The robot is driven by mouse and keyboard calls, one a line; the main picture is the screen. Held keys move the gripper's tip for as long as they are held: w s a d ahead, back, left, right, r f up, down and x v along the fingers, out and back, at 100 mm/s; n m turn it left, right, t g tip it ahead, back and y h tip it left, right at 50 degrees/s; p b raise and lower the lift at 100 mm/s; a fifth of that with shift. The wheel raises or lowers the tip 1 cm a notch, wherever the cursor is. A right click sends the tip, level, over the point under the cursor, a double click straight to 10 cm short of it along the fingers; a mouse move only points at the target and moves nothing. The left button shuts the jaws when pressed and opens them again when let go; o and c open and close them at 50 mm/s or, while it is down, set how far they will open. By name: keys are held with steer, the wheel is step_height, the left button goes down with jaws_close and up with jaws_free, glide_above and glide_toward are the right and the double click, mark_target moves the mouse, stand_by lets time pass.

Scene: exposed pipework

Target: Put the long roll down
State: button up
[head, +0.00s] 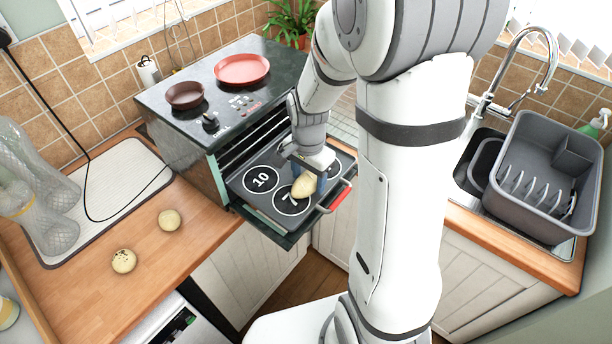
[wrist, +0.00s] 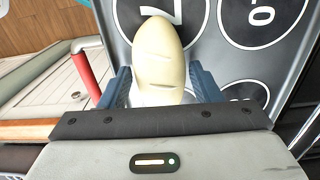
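The long roll (head: 304,185) is pale cream and oval. In the wrist view the long roll (wrist: 160,58) points away from me, with faint slashes on top. My gripper (head: 312,172) is over the pulled-out oven tray (head: 240,200), with its blue fingers (wrist: 160,88) on either side of the roll's near end, appearing shut on it. The dark tray has numbered white circles; the roll is over or on the circle marked 7, partly covering it. I cannot tell whether the roll touches the tray. Two round rolls, one plain (head: 169,220) and one speckled (head: 124,261), lie on the wooden counter.
The oven (head: 215,100) has its door down, with a red handle (head: 340,198) at the front. A brown pan (head: 185,95) and red pan (head: 242,69) sit on its top. Glass vases (head: 40,175) stand left; a grey dish rack (head: 535,180) is by the sink at right.

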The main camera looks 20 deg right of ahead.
mark_target(308, 177)
steer(key=shift+r, duration=0.1)
step_height(308, 177, up, 11)
steer(key=s+r+n+t, duration=0.3)
steer(key=s+r+n, duration=0.1)
steer(key=s+n, duration=0.7)
steer(key=s+b, duration=0.1)
steer(key=s, duration=0.1)
steer(key=shift+s+a+r+t, duration=0.2)
steer(key=shift+s+r+t, duration=0.1)
steer(key=shift+b+x, duration=0.75)
steer(key=shift+x, duration=0.2)
steer(key=shift+s, duration=0.15)
